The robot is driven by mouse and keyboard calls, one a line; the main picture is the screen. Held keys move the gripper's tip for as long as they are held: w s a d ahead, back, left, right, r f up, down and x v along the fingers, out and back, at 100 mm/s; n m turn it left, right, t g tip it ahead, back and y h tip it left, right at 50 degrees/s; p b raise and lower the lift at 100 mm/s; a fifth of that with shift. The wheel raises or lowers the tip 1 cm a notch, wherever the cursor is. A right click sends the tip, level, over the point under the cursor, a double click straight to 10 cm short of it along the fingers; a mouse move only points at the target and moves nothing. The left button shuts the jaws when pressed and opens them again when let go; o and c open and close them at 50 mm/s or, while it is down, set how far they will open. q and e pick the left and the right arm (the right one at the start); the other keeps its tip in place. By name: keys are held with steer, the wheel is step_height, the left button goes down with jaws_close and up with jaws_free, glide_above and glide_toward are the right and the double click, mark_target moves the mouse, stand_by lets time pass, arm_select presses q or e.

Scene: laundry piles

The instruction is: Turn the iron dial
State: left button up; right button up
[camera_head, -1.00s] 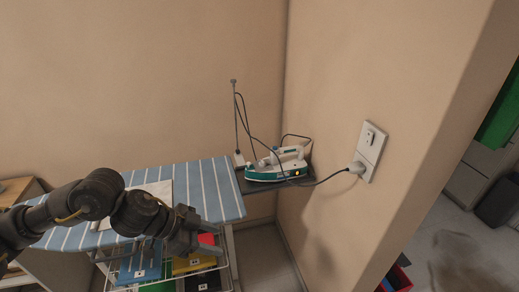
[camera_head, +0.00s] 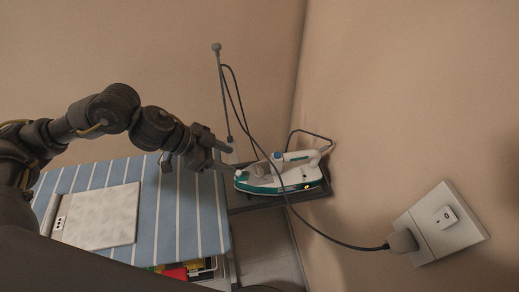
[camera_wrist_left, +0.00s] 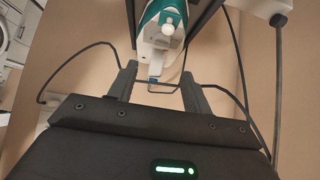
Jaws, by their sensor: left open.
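The white and teal iron (camera_head: 290,181) sits on a dark shelf (camera_head: 290,200) at the end of the ironing board, with a small orange light on its side. A pale round knob (camera_head: 263,168), which looks like the dial, is on its top toward the left end; a pale knob (camera_wrist_left: 168,30) also shows in the left wrist view. My left gripper (camera_head: 232,159) is open and empty just left of the iron, its fingers pointing at it and apart from the knob. In the left wrist view the iron lies ahead of the spread fingers (camera_wrist_left: 158,78). My right gripper is out of view.
The striped blue ironing board (camera_head: 180,215) carries a pale flat panel (camera_head: 100,215). A cord runs from the iron's area to a plug (camera_head: 402,241) in the wall socket (camera_head: 440,222). A thin upright rod (camera_head: 222,95) stands behind my gripper. Walls close in behind and right.

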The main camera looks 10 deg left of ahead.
mark_target(257, 169)
arm_select(q)
steer(key=x, duration=1.1)
steer(key=shift+w+r+p, duration=0.1)
steer(key=shift+p, duration=0.25)
steer(key=c, duration=1)
